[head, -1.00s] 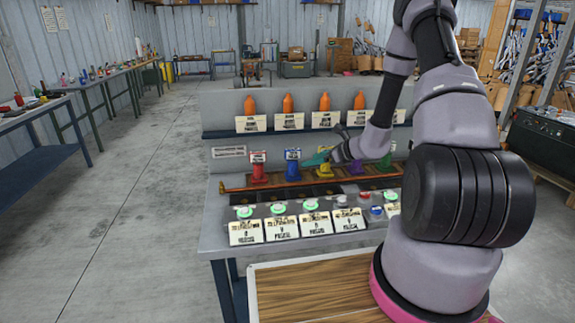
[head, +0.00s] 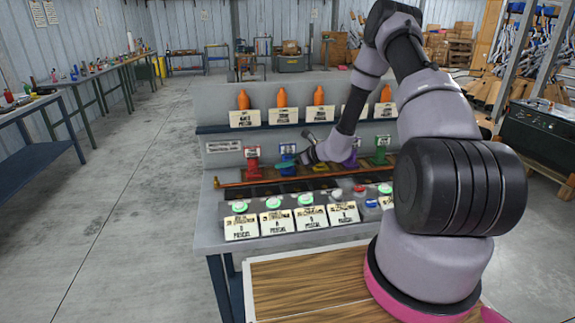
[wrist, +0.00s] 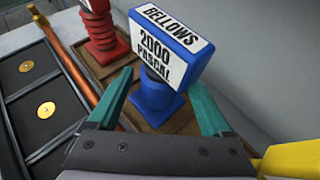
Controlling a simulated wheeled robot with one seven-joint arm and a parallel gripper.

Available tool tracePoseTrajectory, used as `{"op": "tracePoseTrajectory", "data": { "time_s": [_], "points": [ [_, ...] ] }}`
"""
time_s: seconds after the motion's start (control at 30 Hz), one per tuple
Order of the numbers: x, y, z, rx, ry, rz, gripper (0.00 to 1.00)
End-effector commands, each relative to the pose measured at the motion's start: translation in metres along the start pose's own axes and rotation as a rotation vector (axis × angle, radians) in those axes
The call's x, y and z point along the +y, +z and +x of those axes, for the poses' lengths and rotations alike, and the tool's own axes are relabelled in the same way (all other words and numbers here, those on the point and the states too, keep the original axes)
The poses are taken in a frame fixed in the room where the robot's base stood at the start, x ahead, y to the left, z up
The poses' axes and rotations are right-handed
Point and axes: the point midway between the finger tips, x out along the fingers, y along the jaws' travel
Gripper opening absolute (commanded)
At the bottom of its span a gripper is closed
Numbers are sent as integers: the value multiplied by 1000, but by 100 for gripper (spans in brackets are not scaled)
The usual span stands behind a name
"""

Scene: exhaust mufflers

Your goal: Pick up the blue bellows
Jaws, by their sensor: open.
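The blue bellows (wrist: 155,98) stands upright on a wooden base, with a white "BELLOWS 2000 PASCAL" label on its blue top block. In the head view, the blue bellows (head: 287,149) is partly hidden behind my gripper (head: 288,169). In the wrist view, my gripper (wrist: 160,108) is open, with one teal finger on each side of the blue bellows' lower part. I cannot tell whether either finger touches it.
A red bellows (wrist: 100,28) stands left of the blue one, and a yellow part (wrist: 290,160) is close to the right finger. Purple (head: 350,160) and green bellows (head: 380,153) stand further right. A copper pipe (head: 235,184) runs along the front. Orange bottles (head: 281,98) line the shelf behind.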

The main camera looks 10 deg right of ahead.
Motion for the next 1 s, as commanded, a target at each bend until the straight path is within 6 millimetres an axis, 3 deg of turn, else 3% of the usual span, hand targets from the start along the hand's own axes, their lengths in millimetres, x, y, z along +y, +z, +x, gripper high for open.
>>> {"op": "tracePoseTrajectory", "data": {
  "time_s": [0.13, 0.33, 0.37, 0.77, 1.0],
  "points": [
    [0, 0, 0, 0, 0, 0, 79],
    [0, 0, 0, 0, 0, 0, 3],
    [0, 0, 0, 0, 0, 0, 0],
    [1, 3, -3, -1, 0, 0, 0],
    [3, 26, -17, -3, -1, -3, 0]
  ]
}}
